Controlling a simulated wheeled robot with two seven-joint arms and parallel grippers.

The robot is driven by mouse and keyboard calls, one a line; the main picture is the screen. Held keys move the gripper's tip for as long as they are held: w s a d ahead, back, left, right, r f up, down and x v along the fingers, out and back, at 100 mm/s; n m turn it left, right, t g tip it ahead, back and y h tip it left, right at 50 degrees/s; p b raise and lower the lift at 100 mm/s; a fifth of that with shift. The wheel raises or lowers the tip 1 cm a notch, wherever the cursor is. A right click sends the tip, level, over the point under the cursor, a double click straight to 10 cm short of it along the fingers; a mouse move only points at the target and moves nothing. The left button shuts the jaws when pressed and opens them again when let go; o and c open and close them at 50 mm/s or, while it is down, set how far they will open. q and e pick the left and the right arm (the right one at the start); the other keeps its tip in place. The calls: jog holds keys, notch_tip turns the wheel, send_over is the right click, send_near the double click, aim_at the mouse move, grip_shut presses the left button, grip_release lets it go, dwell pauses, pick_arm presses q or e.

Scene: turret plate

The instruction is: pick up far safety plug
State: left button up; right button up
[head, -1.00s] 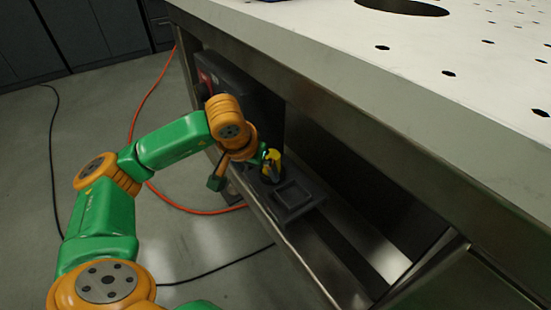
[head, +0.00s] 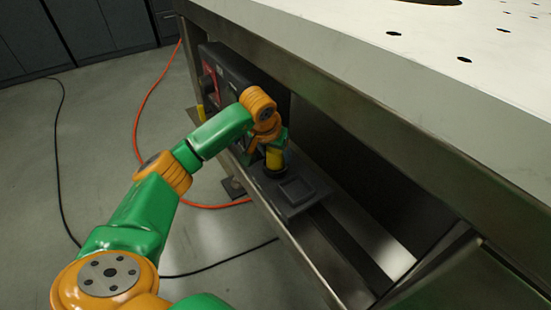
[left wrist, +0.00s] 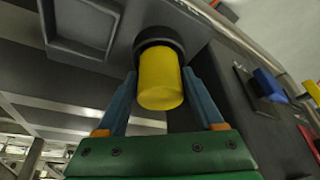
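A yellow safety plug (head: 274,158) with a black collar stands on a dark shelf plate under the table. In the left wrist view the yellow plug (left wrist: 160,82) is between the two blue fingers of my left gripper (left wrist: 160,75). The fingers are spread on either side, with at most a narrow gap to the plug. In the head view my left gripper (head: 268,140) is at the plug, and its fingers are partly hidden. The plug's collar still rests against the dark plate (head: 315,188). My right gripper is not in view.
A square recess (left wrist: 83,25) lies beside the plug. A dark box (head: 240,75) with a red patch stands behind my gripper. The white table top (head: 400,70) overhangs the shelf. An orange cable (head: 139,110) and black cables lie on the floor.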

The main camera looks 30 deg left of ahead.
pick_arm(q)
grip_shut()
